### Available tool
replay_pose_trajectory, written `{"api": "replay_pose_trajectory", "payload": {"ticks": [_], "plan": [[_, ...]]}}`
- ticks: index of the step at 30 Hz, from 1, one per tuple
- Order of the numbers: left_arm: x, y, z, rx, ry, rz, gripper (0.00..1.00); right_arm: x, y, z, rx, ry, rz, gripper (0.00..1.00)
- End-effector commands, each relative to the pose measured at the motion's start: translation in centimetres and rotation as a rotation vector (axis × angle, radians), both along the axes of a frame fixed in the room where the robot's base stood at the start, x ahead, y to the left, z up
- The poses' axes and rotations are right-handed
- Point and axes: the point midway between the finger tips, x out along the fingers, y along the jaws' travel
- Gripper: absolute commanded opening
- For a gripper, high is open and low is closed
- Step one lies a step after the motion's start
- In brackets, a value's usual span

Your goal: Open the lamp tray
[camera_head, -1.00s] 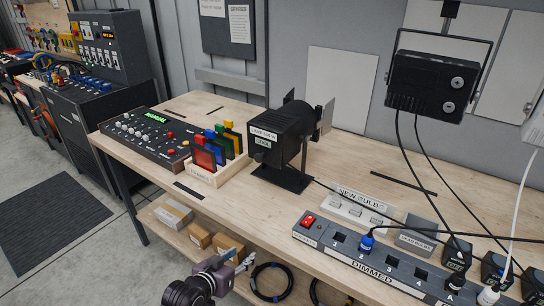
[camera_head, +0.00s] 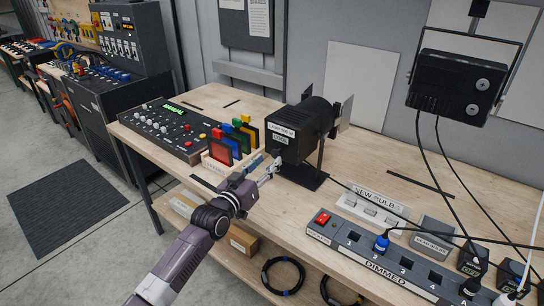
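The black stage lamp (camera_head: 309,122) stands on a flat black base on the wooden bench, with a labelled rear face toward me and flaps at its far end. Its rear lower part, where a tray would show, is partly hidden by my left gripper (camera_head: 267,168). The gripper reaches in from the lower left, its fingertips at or very near the lamp's lower rear edge. Whether they touch it, and how far apart the fingers are, I cannot tell. My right gripper is not in view.
A wooden rack of coloured filters (camera_head: 222,163) stands close left of the gripper. A control desk (camera_head: 165,130) lies farther left. At right are the new-bulbs holder (camera_head: 371,212), a grey box (camera_head: 433,233) and the dimmer strip (camera_head: 340,240). A cable runs from the lamp across the bench.

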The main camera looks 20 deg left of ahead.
Motion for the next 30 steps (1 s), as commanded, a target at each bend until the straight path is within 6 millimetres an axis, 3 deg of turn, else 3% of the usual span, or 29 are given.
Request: {"api": "replay_pose_trajectory", "payload": {"ticks": [9,21,30], "plan": [[3.1,-0.7,0.0,0.000,0.001,0.000,0.40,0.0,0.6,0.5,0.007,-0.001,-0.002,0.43],[3.6,-0.8,-0.1,0.000,0.001,0.000,0.40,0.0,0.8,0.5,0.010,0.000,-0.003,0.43],[3.6,-0.8,-0.1,0.000,0.001,0.000,0.08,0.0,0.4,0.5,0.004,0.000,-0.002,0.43]]}}
